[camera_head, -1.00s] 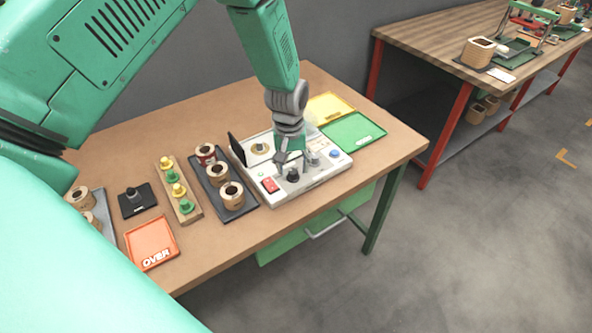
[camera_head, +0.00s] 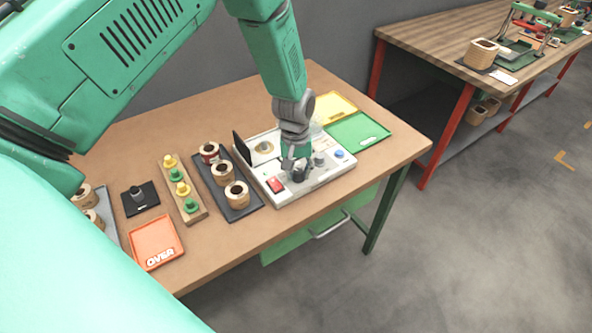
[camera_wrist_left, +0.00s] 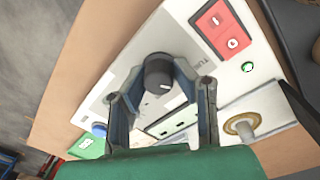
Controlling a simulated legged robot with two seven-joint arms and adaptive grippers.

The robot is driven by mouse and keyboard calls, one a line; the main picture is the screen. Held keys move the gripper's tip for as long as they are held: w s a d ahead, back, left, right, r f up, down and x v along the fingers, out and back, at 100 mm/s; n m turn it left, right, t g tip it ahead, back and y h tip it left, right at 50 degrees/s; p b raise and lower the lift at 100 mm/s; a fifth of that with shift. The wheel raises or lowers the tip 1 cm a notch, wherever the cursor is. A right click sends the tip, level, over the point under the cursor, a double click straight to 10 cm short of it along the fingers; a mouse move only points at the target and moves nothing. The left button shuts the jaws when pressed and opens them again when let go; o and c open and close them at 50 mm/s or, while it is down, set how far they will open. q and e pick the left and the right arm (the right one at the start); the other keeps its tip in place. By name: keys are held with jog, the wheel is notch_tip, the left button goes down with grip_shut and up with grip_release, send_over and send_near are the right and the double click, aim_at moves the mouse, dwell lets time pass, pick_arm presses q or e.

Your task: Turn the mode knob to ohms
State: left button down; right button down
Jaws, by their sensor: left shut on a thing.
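The white tester box (camera_head: 318,183) sits on the brown workbench, and its panel (camera_wrist_left: 168,32) fills much of the left wrist view. The black mode knob (camera_wrist_left: 158,70) stands on the panel with a small white mark on its top. My left gripper (camera_head: 297,172) points down over the box. In the left wrist view my left gripper (camera_wrist_left: 160,88) has a finger on each side of the knob and is shut on it. Some panel lettering beside the knob is partly hidden, and I cannot read the mode. My right gripper is out of view.
On the box are a red switch (camera_head: 275,186), a blue button (camera_head: 339,154) and a raised dark plate (camera_head: 242,149). To the left stand a dark tray (camera_head: 246,214) of coils and an orange tray (camera_head: 157,256). Yellow and green trays (camera_head: 358,129) lie behind right.

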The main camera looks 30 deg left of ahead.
pick_arm(q)
jog(key=shift+w+d+r, duration=0.1)
jog(key=shift+w+d, duration=0.05)
jog(key=shift+d, duration=0.05)
jog(key=shift+a+m, duration=0.3)
jog(key=shift+m, duration=0.1)
jog(key=m, duration=0.2)
jog(key=shift+d+m, duration=0.2)
jog(key=shift+m, duration=0.2)
jog(key=m, duration=0.3)
jog(key=shift+a+m+p, duration=0.1)
jog(key=shift+m+p, duration=0.3)
jog(key=shift+m, duration=2.2)
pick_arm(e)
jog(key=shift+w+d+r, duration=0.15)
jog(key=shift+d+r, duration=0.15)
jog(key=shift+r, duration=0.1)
pick_arm(q)
jog(key=c, duration=1.3)
grip_release()
